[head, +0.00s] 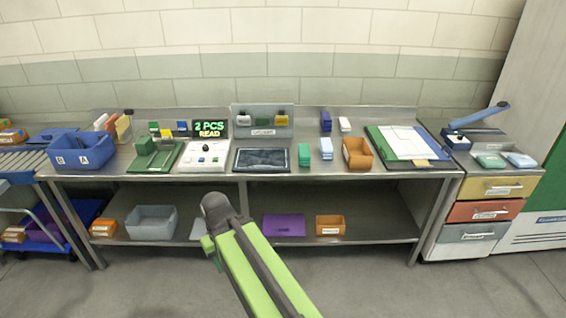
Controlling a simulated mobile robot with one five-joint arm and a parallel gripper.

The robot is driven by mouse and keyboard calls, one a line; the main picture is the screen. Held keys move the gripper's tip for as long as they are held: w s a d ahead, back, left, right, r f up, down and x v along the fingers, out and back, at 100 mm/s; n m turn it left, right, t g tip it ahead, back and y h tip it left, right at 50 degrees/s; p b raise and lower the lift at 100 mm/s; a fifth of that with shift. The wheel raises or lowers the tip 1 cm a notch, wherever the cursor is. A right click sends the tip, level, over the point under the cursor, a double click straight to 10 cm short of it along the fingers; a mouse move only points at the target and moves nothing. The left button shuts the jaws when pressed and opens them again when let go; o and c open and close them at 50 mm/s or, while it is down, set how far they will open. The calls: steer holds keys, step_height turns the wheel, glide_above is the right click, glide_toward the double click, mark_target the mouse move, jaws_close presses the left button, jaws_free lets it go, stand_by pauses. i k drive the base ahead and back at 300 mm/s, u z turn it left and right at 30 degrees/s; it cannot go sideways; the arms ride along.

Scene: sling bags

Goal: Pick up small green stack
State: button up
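A small green stack (304,155) stands upright on the steel workbench (340,150), just right of the dark tablet. A light blue stack (326,148) of similar size stands to its right, with a narrow gap between them.
The dark tablet (262,160) lies left of the stack, and an orange bin (357,153) stands to the right. A grey rack (262,119) is behind. A blue bin (82,151) stands at far left and a clipboard (408,144) lies at right. Floor in front is clear.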

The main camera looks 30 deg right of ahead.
mark_target(303, 153)
steer(key=u, duration=0.3)
steer(key=i, duration=1.8)
steer(key=z, duration=0.65)
steer(key=i, duration=0.75)
steer(key=z, duration=0.5)
